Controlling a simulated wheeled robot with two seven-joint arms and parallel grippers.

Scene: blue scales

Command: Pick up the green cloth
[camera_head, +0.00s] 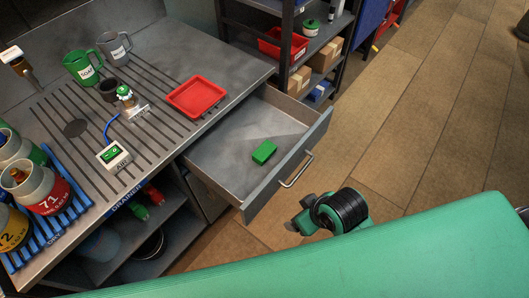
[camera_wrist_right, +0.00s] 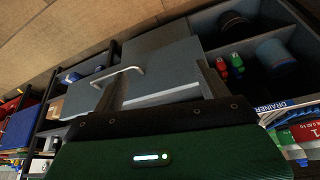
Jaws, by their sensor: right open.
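The green cloth (camera_head: 264,152), a small folded block shape, lies on the floor of the open grey drawer (camera_head: 225,160), towards its front. My right gripper (camera_head: 297,222), below the black and green wrist, is outside the drawer, beyond its front panel and apart from the cloth. Its fingers are small and partly hidden in the head view; it is open and empty. In the right wrist view the pulled-out drawer (camera_wrist_right: 165,92) and its handle show, but the cloth does not. My left gripper is in neither view.
The drawer's metal handle (camera_head: 297,170) juts out near my right gripper. A red tray (camera_head: 197,97), mugs (camera_head: 83,67) and a small valve device (camera_head: 126,97) stand on the counter above. A shelf with boxes (camera_head: 299,80) stands behind.

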